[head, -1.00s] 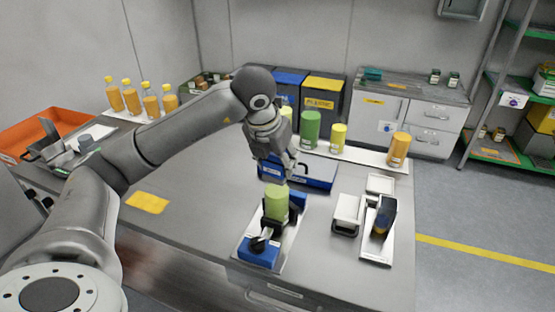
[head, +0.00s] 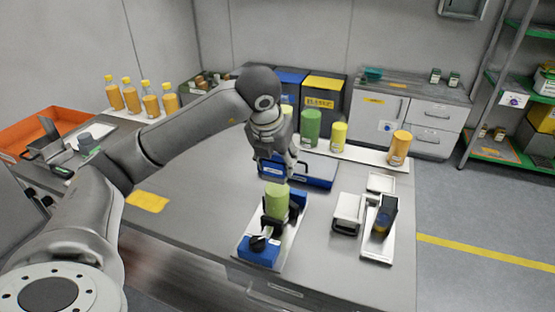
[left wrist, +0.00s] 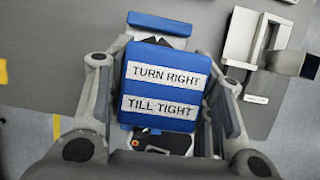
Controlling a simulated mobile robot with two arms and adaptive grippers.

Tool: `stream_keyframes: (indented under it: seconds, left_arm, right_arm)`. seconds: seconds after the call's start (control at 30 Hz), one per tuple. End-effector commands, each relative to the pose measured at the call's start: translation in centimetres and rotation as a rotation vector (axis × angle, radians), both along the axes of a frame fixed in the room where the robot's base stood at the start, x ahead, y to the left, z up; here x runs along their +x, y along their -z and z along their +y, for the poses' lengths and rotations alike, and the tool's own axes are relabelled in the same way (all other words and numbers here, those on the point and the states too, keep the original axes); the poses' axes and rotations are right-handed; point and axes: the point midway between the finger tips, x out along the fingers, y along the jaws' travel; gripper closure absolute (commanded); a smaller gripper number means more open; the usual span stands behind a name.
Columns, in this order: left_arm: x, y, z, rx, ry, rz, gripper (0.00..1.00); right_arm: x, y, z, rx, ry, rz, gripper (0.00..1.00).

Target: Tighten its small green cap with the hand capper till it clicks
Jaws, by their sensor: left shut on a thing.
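My left gripper (head: 276,166) is above the light green bottle (head: 277,203) in the head view. In the left wrist view its fingers (left wrist: 163,88) are shut on the blue hand capper (left wrist: 166,85), which reads "TURN RIGHT TILL TIGHT". The bottle stands upright in a blue and black clamp (head: 259,252) on a white base plate. I make out no small green cap. The capper hides what lies under it in the wrist view, and I cannot tell if it touches the bottle. My right gripper is not in view.
A blue tray (head: 314,173) lies behind the bottle. To the right stand a white block (head: 348,213) and a dark blue and amber object (head: 384,215) on a white plate. Orange bottles (head: 151,105) stand at the back left. The bench left of the clamp is mostly clear.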

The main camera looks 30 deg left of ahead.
Motion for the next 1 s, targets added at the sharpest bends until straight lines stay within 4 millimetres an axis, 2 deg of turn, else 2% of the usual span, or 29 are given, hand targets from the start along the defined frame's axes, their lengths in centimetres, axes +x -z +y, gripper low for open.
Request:
stream_keyframes:
  seconds: [0.27,0.53,0.77,1.0]
  left_arm:
    - [0.0,0.1,0.1,0.0,0.04,-0.002,0.85]
    - [0.0,0.1,0.0,-0.001,0.319,-0.003,0.85]
    - [0.0,0.0,0.0,-0.002,0.562,-0.002,0.85]
    - [0.0,-0.6,-0.1,0.0,0.571,-0.002,0.85]
  right_arm:
    - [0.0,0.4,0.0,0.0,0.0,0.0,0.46]
    - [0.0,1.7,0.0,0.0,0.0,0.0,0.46]
    - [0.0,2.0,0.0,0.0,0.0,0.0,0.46]
    - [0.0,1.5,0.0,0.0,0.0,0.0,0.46]
